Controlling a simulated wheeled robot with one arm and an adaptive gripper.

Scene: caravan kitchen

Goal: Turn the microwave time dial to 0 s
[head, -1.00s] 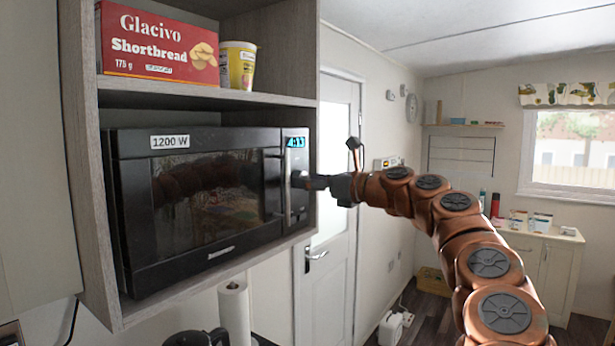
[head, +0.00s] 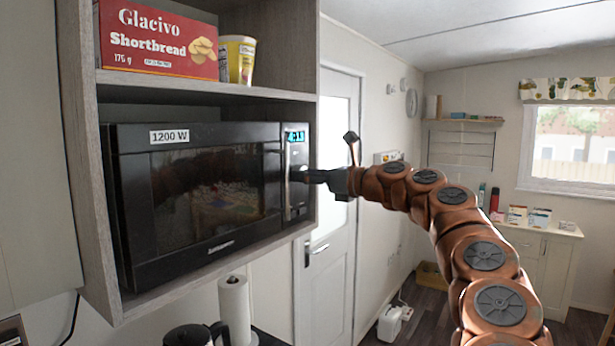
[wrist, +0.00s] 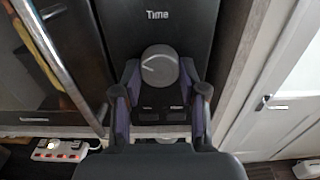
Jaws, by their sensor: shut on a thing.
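The black microwave (head: 128,215) sits on the open shelf at the left in the head view. Its time dial (wrist: 160,75) is a round grey knob under the word "Time" in the wrist view, with a pale mark pointing left and slightly up. My gripper (wrist: 160,68) is shut on the dial, one finger at each side. In the head view my gripper (head: 303,176) reaches the control panel (head: 296,205) from the right and hides the dial. The panel's lit blue display (head: 295,137) is too small to read surely.
The microwave's door handle (wrist: 62,62) stands out just left of my gripper. The wooden cabinet side (head: 85,150) frames the shelf. A shortbread box (head: 157,40) and yellow tub (head: 237,60) stand above. A white door (head: 330,280) is behind my arm.

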